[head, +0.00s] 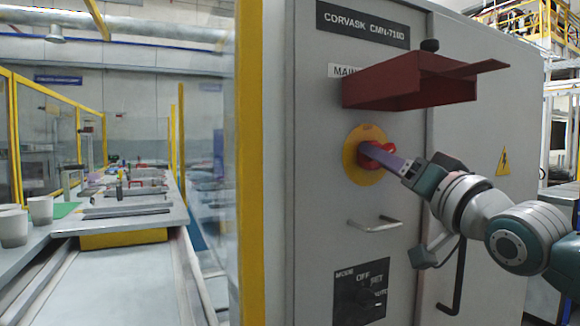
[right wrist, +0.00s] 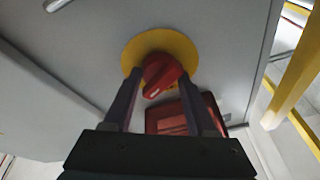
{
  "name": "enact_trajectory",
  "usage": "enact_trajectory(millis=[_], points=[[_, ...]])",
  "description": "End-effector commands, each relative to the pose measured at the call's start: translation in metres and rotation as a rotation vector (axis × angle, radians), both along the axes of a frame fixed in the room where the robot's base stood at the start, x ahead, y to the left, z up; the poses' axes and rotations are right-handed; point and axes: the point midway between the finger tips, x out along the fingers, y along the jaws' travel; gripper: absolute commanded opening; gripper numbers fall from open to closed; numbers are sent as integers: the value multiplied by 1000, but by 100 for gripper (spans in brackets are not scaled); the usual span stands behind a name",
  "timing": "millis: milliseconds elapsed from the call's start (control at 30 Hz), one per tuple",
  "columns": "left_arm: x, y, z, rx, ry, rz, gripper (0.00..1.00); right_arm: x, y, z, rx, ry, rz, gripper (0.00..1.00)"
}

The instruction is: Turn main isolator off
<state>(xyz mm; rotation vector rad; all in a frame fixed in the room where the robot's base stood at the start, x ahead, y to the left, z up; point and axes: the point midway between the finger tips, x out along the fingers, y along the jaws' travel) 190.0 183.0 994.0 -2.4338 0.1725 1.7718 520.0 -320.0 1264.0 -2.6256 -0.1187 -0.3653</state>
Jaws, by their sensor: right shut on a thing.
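The main isolator is a red rotary handle (head: 374,153) on a round yellow plate (head: 356,168), mounted on the grey cabinet door (head: 300,220) under a label reading "MAIN". My right gripper (head: 375,154) reaches it from the right and is shut on the red handle. In the right wrist view the red handle (right wrist: 161,73) sits between the two dark fingers, in front of the yellow plate (right wrist: 135,50). A pale mark shows on the handle; which position it points to cannot be read. My left gripper is not in view.
A dark red box-like cover (head: 400,85) juts out above the handle. Below are a metal pull handle (head: 374,224) and a black mode selector panel (head: 360,290). A yellow post (head: 250,160) stands left of the cabinet, with a bench (head: 120,215) and grey cups (head: 40,210) beyond.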

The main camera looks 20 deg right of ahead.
Motion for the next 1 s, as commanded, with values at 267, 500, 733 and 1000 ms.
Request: enact_trajectory(millis=[267,500,733,1000], points=[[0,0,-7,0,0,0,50,0,-2,-1,-268,-19,1,2],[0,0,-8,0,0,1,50,0,-4,0,-496,-37,0,2],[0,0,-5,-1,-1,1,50,0,-5,2,-706,-52,0,2],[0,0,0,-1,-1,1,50,1,-6,2,-904,-68,0,2]])
